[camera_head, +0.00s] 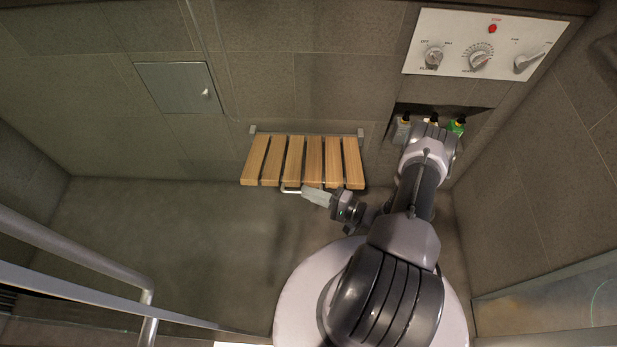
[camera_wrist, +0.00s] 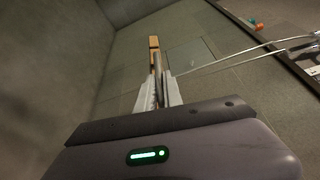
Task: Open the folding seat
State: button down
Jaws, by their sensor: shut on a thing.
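The folding seat (camera_head: 295,160) has several light wooden slats. In the head view its slats stand out from the tiled wall below a metal wall bar, so it looks lowered; its exact angle is hard to tell. A thin pale metal handle (camera_head: 289,189) shows at its front edge. My gripper (camera_head: 306,192) is at this front edge, shut on the handle. In the wrist view my gripper (camera_wrist: 158,84) has its fingers close together around a grey bar, with the seat's wood (camera_wrist: 154,43) seen narrow and edge-on just beyond. The fingers hide part of the grip.
A white control panel (camera_head: 487,45) with knobs is on the wall at upper right. Bottles (camera_head: 457,126) stand in a niche behind my arm. A wall hatch (camera_head: 180,87) is at left. Metal rails (camera_head: 75,255) cross the lower left. The floor (camera_head: 165,235) left of the seat is clear.

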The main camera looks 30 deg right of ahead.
notch_tip(320, 180, down, 6)
jog(key=s+n, duration=0.1)
jog(key=shift+a+f+t, duration=0.15)
jog(key=shift+a+t, duration=0.15)
jog(key=c, duration=1.8)
grip_release()
jog(key=shift+s, duration=0.1)
jog(key=shift+o, duration=0.2)
jog(key=p+v, duration=0.2)
jog(key=v, duration=1.5)
jog(key=shift+d, duration=0.2)
jog(key=shift+s+f, duration=0.1)
jog(key=shift+f, duration=0.05)
